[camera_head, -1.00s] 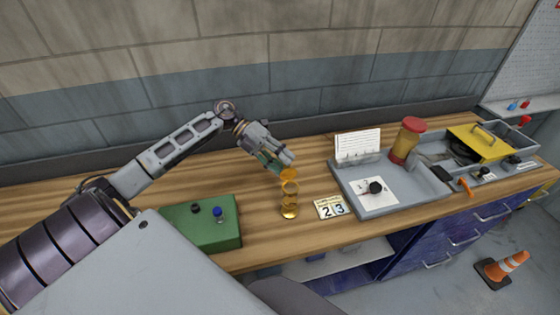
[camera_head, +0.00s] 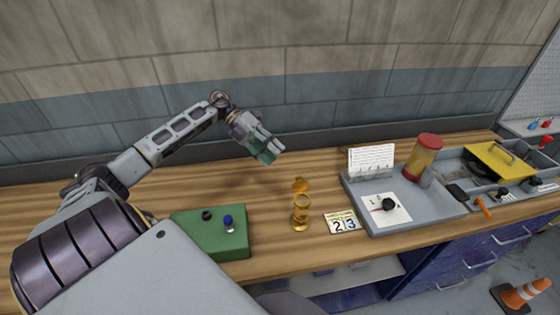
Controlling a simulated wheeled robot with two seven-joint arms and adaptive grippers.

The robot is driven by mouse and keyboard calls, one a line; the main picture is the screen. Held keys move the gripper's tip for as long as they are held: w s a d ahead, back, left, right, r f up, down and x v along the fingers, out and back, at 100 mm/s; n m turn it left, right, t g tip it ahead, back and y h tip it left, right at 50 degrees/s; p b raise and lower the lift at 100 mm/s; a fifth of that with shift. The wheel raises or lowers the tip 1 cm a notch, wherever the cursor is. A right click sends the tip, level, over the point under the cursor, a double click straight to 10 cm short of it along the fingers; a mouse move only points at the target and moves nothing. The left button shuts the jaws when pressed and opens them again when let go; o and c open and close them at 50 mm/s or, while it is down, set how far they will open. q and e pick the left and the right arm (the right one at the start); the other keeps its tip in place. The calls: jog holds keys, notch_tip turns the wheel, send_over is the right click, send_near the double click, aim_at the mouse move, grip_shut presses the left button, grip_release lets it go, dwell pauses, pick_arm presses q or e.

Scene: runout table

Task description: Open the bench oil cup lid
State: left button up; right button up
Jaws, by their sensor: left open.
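The brass bench oil cup (camera_head: 300,212) stands upright on the wooden bench, between the green box and the date blocks. Its lid (camera_head: 300,185) shows at the top, tilted up from the cup. My left gripper (camera_head: 268,152) is above the bench, up and to the left of the cup, apart from it. Its fingers are open and nothing shows between them. My right gripper is not in view.
A green box (camera_head: 190,236) with knobs sits left of the cup. Date blocks (camera_head: 343,222) stand just right of it. The brick wall closes the back.

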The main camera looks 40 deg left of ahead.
pick_arm(q)
jog(key=shift+v, duration=1.3)
jog(key=shift+f, duration=0.1)
